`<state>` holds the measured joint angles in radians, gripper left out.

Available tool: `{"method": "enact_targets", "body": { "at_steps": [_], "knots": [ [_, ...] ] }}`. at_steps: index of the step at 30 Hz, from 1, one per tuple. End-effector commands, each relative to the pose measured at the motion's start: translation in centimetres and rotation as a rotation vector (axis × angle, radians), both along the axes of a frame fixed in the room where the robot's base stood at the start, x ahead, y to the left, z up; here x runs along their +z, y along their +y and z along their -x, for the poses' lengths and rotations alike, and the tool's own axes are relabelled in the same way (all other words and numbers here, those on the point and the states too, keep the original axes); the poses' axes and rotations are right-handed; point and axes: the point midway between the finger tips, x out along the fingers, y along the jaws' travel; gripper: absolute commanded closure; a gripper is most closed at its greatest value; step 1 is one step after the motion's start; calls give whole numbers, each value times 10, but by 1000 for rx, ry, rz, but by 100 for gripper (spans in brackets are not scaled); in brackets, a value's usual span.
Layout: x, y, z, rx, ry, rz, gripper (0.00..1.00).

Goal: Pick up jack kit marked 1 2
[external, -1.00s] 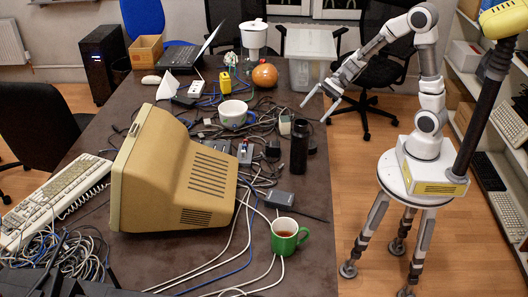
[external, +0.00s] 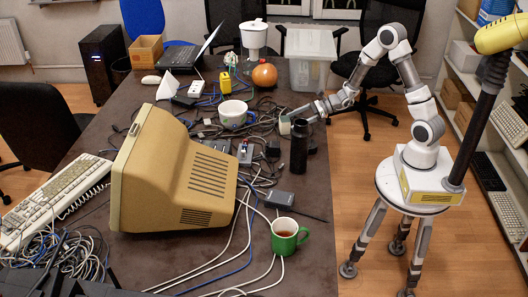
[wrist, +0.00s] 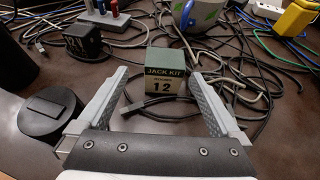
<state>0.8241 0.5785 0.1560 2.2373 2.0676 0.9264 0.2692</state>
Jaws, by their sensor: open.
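The jack kit (wrist: 166,75) is a small box with a dark green top and a pale lower label, reading "JACK KIT" and "12" in the wrist view. It sits on the dark table among cables. In the external view the jack kit (external: 285,125) shows only in part, beside the gripper's tip. My gripper (wrist: 163,100) is open and empty, its two fingers spread to the left and right of the box. The box stands at or just beyond the fingertips; I cannot tell whether they touch it.
A black bottle (external: 299,147) stands close to the gripper; its top (wrist: 52,112) shows at left in the wrist view. A black adapter (wrist: 84,40), a patterned cup (external: 235,114) and many loose cables lie around. A green mug (external: 286,238) stands nearer the front.

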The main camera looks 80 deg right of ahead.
Motion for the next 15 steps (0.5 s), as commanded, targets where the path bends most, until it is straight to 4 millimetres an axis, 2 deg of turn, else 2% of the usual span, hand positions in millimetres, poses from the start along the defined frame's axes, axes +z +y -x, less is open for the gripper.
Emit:
{"method": "enact_targets", "body": {
  "at_steps": [3,10,15],
  "knots": [
    [-8,4,-15,1,0,1,0],
    [-12,6,-30,2,-2,2,0],
    [-19,7,-56,1,-2,0,0]
  ]
}}
